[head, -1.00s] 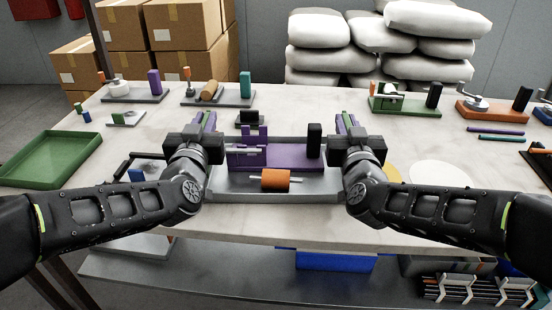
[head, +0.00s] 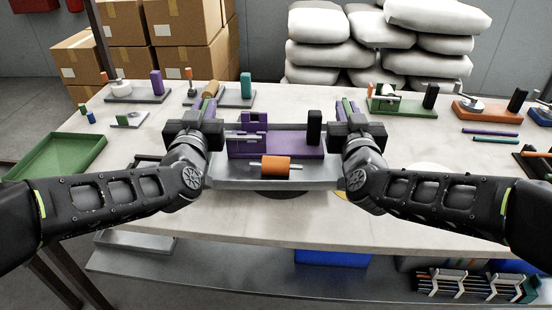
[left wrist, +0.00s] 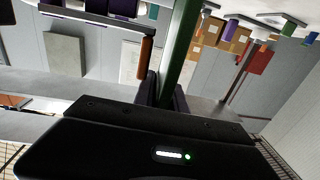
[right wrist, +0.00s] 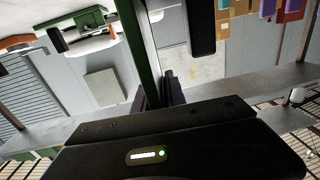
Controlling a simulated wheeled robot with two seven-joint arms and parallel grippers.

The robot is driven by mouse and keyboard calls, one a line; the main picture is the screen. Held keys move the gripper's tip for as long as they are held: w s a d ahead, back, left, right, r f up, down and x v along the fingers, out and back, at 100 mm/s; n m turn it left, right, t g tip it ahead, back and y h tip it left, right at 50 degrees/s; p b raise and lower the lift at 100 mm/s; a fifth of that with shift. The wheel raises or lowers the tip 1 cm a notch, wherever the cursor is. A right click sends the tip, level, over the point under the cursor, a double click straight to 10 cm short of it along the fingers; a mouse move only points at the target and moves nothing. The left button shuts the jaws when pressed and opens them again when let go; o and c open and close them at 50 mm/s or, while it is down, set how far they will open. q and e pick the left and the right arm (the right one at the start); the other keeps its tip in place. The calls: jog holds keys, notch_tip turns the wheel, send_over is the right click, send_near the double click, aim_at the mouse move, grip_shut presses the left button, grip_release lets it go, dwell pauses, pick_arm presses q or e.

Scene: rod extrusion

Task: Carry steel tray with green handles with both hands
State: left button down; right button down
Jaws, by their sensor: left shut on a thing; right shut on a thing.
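The steel tray (head: 240,183) is held level between my two grippers, a little above the table. It carries a purple fixture (head: 290,148) with an upright black block (head: 314,128), and an orange roller (head: 276,167) on a thin rod near its front. My left gripper (head: 209,112) is shut on the left green handle, a green bar in the left wrist view (left wrist: 183,45). My right gripper (head: 349,112) is shut on the right green handle, a green bar in the right wrist view (right wrist: 136,45). Both handles are partly hidden by the jaws.
The worktable (head: 260,225) has free room in front of the tray. A green tray (head: 55,155) lies at the left. Small fixtures stand along the back, including a purple-block one (head: 157,84) and an orange-based one (head: 485,110). Boxes (head: 190,50) and sacks (head: 380,50) are behind.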

pick_arm(q)
jog(key=shift+s, duration=0.1)
pick_arm(e)
jog(key=shift+s, duration=0.1)
dwell(0.7)
